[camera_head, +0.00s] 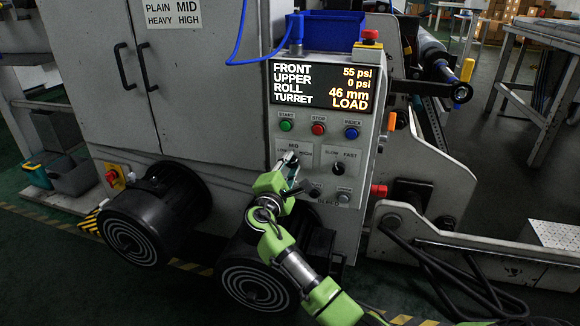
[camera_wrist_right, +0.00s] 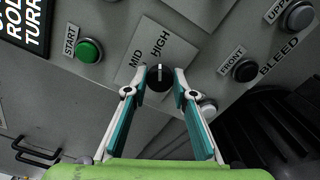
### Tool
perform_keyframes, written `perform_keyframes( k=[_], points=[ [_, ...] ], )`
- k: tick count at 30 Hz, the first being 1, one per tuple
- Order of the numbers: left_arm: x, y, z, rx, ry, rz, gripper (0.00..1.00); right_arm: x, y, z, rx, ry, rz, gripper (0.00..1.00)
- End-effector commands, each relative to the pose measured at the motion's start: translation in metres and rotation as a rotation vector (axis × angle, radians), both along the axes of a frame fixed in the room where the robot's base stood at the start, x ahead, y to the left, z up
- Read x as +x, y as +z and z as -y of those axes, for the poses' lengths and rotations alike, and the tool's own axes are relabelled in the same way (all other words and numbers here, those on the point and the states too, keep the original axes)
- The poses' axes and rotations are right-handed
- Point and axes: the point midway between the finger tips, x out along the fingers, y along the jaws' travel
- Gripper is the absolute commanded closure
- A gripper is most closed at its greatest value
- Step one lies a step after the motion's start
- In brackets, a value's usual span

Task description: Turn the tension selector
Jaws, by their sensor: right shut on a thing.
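The tension selector (camera_wrist_right: 160,79) is a small black round knob with a white mark, on a light plate (camera_wrist_right: 178,45) lettered MID and HIGH. In the right wrist view the mark points up, roughly toward the word HIGH. My right gripper (camera_wrist_right: 161,80) has its two fingertips on either side of the knob and is shut on it. In the head view the right gripper (camera_head: 290,163) reaches up to the panel and mostly covers the knob. My left gripper is out of view.
The grey control panel (camera_head: 266,162) has a green START button (camera_head: 285,126), a red STOP button (camera_head: 319,129), a blue INDEX button (camera_head: 352,132) and a SLOW/FAST knob (camera_head: 338,168). The display (camera_head: 320,87) reads LOAD for the turret.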

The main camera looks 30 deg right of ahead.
Motion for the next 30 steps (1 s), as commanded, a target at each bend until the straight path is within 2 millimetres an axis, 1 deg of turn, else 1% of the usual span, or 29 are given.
perform_keyframes(
  k=[11,12,13,24,26,30],
  points=[
    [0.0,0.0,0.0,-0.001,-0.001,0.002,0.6,0.0,-0.001,0.0,0.006,0.0,0.003,0.97],
    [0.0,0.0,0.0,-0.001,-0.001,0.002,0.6,0.0,-0.001,0.0,0.006,0.0,0.003,0.65],
    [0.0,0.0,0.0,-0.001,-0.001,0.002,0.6,0.0,-0.001,0.0,0.006,0.0,0.003,0.59],
    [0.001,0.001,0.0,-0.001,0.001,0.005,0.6,-0.001,-0.001,-0.002,0.004,0.0,0.002,0.59],
    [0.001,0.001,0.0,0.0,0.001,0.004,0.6,-0.004,-0.001,-0.005,0.004,0.0,0.002,0.59],
    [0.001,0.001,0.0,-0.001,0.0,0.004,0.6,-0.018,-0.002,-0.021,0.007,0.002,0.002,0.59]
  ],
)
